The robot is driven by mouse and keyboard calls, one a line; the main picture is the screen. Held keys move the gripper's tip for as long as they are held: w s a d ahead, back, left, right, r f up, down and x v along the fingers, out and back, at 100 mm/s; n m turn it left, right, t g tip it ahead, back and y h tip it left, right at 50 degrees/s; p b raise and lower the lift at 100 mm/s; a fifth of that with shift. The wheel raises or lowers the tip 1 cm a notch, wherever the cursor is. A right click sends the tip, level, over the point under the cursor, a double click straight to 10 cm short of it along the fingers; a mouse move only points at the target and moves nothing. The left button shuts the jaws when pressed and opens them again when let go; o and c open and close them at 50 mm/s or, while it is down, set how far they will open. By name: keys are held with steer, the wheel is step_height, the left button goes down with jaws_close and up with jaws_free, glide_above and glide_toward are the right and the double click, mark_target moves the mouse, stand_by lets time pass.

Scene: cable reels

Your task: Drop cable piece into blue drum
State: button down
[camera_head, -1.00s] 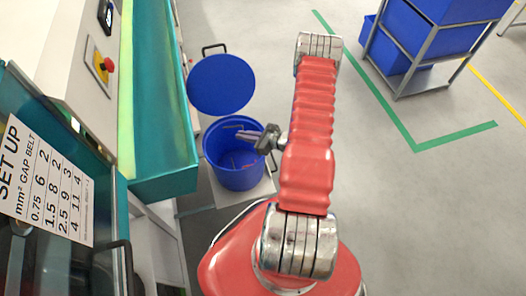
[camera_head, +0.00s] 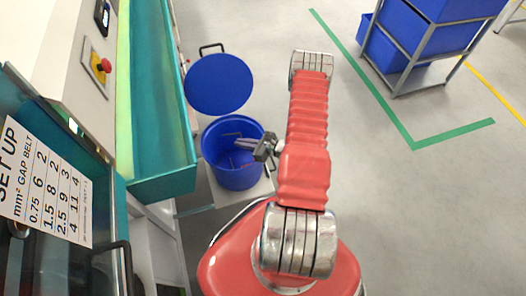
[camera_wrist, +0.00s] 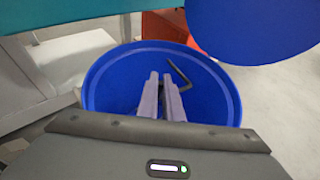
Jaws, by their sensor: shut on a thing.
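My gripper (camera_head: 243,144) points left over the drum's mouth. In the wrist view its two grey fingers (camera_wrist: 161,78) are close together, shut on a thin dark bent cable piece (camera_wrist: 181,73), which sticks out to the right of the tips. The exact grip point is hidden. A few thin reddish bits show inside the drum in the head view.
The teal trough (camera_head: 155,120) and a machine with a red button (camera_head: 104,66) stand on the left. A rack of blue bins (camera_head: 425,42) stands at back right. The floor to the right is clear.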

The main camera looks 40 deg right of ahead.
steer(key=c, duration=1.8)
jaws_free()
steer(key=shift+c, duration=0.2)
steer(key=v, duration=1.3)
steer(key=shift+s+d, duration=0.15)
steer(key=shift+s, duration=0.2)
steer(key=shift+r, duration=0.1)
